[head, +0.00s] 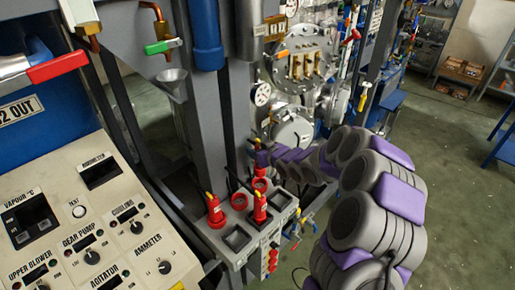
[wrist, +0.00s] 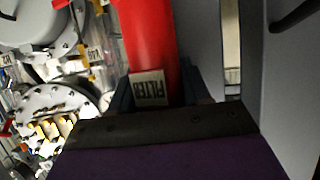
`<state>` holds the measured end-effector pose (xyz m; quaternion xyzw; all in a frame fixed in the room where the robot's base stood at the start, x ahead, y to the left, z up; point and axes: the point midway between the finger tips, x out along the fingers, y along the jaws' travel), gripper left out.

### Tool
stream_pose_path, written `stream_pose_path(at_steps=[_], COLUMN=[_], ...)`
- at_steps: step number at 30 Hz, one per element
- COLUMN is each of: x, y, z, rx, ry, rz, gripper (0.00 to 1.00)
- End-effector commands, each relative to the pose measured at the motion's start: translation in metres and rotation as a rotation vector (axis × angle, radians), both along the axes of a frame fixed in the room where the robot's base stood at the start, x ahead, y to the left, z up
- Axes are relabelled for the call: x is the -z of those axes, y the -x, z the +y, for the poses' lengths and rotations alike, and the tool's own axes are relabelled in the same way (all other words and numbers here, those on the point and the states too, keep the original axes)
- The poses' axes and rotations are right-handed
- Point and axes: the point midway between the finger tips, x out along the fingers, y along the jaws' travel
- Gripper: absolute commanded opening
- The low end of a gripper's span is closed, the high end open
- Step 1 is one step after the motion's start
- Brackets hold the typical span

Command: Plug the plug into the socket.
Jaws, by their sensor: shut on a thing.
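My gripper (head: 263,157) is shut on a red plug (wrist: 150,40), seen close up in the wrist view. The plug has a white label that seems to read FILTER, upside down in that view. The dark fingers sit on either side of it; its far end runs out of the picture. In the head view my gripper is above the back of a grey socket box (head: 216,236). Red round parts (head: 260,184) show just below it; whether one is the held plug's end or a socket I cannot tell.
Two other red plugs, left (head: 215,212) and right (head: 260,208), stand upright in the box. A control panel (head: 100,225) with knobs fills the lower left. A grey post (head: 208,130) rises behind the box. Flanged vessels (head: 295,65) stand behind. Open green floor (head: 450,165) lies to the right.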

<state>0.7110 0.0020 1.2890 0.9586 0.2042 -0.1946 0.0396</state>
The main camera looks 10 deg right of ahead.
Motion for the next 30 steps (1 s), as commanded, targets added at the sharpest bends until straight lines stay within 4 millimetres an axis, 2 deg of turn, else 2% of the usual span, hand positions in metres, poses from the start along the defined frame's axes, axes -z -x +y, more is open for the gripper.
stream_pose_path(at_steps=[9,15,30], x=[0.028,0.040,0.041], y=[0.002,0.001,0.002], z=[0.003,-0.002,-0.002], rx=[0.004,0.005,0.006], ry=[0.002,0.000,-0.001], rz=[-0.004,-0.004,-0.005], gripper=[0.06,0.06,0.06])
